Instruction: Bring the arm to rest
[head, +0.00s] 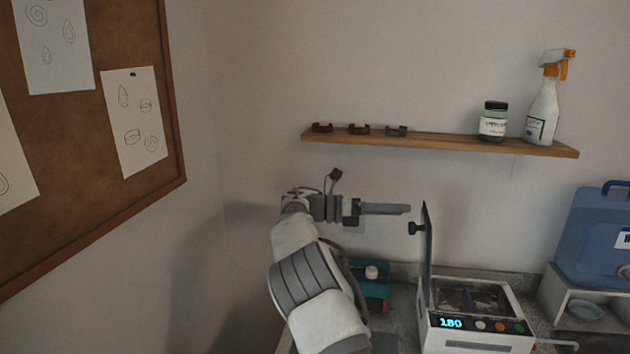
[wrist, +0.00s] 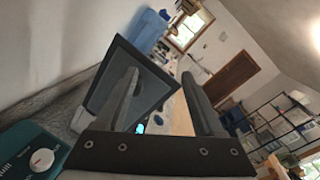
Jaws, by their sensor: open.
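My arm is raised and bent in the middle of the head view, with my gripper (head: 408,209) held level and pointing right. The gripper is above the counter and below the wall shelf, its tips just left of a raised dark lid with a black knob (head: 416,228). In the wrist view my gripper (wrist: 159,76) has its two fingers apart, with nothing between them. The lid (wrist: 108,88) shows behind the left finger there.
A white machine (head: 476,343) with a lit display stands open under the lid. A teal device (head: 376,291) sits behind my arm. A wooden shelf (head: 440,143) holds a jar (head: 493,122) and spray bottle (head: 541,113). A blue container (head: 595,238) is at right.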

